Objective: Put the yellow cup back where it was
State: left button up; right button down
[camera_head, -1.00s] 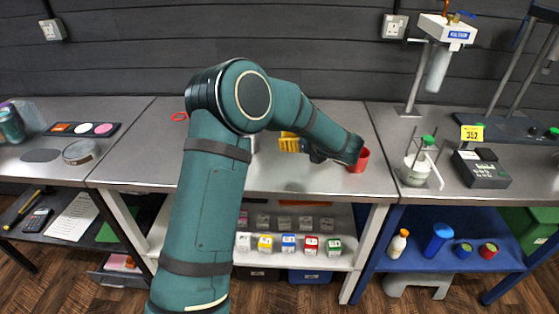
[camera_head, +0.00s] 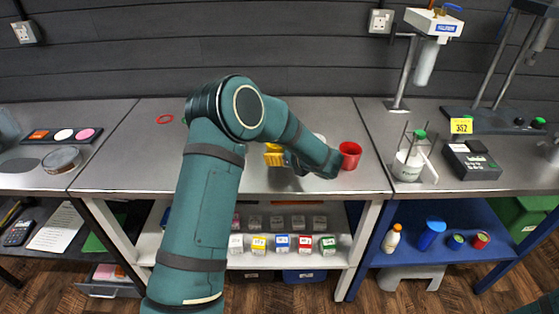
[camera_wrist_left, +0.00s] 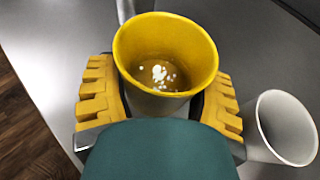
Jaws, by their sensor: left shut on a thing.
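In the left wrist view the yellow cup (camera_wrist_left: 150,40) sits upright between the yellow finger pads of my left gripper (camera_wrist_left: 162,98). The gripper is shut on it. The cup's open mouth shows, with small white spots at the bottom. In the head view my left gripper (camera_head: 274,156) is over the middle bench, mostly behind my own forearm, and the yellow cup cannot be made out apart from the yellow pads. My right gripper is not in view.
A white cup (camera_wrist_left: 287,127) stands close to the right of the gripper in the wrist view. A red cup (camera_head: 350,155) stands right of my forearm. A red ring (camera_head: 165,119) lies at the back left. The middle bench (camera_head: 130,160) is clear on its left side.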

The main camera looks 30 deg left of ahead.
pick_arm(q)
jog(key=shift+f, duration=1.4)
jog(key=shift+f+b, duration=0.2)
jog(key=shift+b, duration=0.2)
jog(key=o, duration=1.2)
jog(key=shift+r, duration=0.1)
jog(key=shift+r+p, duration=0.1)
jog(key=shift+p, duration=0.2)
jog(key=v, duration=1.2)
jog(key=shift+p, duration=0.3)
